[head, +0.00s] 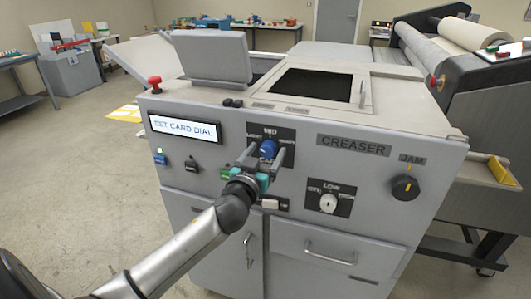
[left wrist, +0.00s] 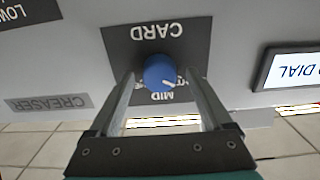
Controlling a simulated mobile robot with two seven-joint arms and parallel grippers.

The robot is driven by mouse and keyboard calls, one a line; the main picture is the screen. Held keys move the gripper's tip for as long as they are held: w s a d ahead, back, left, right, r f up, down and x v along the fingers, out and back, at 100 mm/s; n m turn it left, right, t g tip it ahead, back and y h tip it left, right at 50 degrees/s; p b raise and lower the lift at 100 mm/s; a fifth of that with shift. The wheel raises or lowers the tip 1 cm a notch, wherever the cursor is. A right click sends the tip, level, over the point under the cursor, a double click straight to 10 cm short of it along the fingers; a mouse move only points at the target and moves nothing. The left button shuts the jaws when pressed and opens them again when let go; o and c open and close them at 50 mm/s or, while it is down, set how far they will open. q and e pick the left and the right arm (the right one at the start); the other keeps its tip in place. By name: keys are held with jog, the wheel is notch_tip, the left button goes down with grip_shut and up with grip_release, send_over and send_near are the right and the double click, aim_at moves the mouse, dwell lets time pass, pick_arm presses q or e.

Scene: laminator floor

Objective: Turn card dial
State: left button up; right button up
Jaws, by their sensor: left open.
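The blue card dial (head: 268,147) sits on a dark plate on the front of the grey creaser, under the word MID. The left wrist view shows the dial (left wrist: 159,71) upside down, with a white pointer mark on the side towards MID, slanting to the picture's right. My left gripper (head: 268,154) is open at the dial. Its two fingers (left wrist: 159,78) stand on either side of the knob, with small gaps seeming to show; contact is not clear. The display (head: 185,127) reads "SET CARD DIAL". My right gripper is not in view.
A white dial marked LOW (head: 328,203) and a black JAM knob (head: 405,187) are to the right on the same panel. A red button (head: 154,84) stands on the machine's left corner. Small switches sit below the display. A roller machine (head: 470,80) stands at right.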

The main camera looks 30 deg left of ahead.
pick_arm(q)
grip_shut()
dwell(0.7)
jog(key=shift+m, duration=0.4)
jog(key=m+p, duration=0.2)
jog(key=m, duration=0.2)
jog(key=shift+m, duration=0.3)
jog(key=m+p, duration=0.1)
jog(key=m, duration=0.5)
jog(key=shift+d+p, duration=0.15)
jog(key=shift+p, duration=0.15)
jog(key=m, duration=0.3)
jog(key=m+p, duration=0.1)
jog(key=m, duration=0.2)
jog(key=shift+f+m, duration=0.2)
jog(key=shift+m, duration=0.1)
jog(key=m+p, duration=0.1)
jog(key=m, duration=0.4)
jog(key=shift+f+m, duration=0.1)
jog(key=shift+m, duration=0.6)
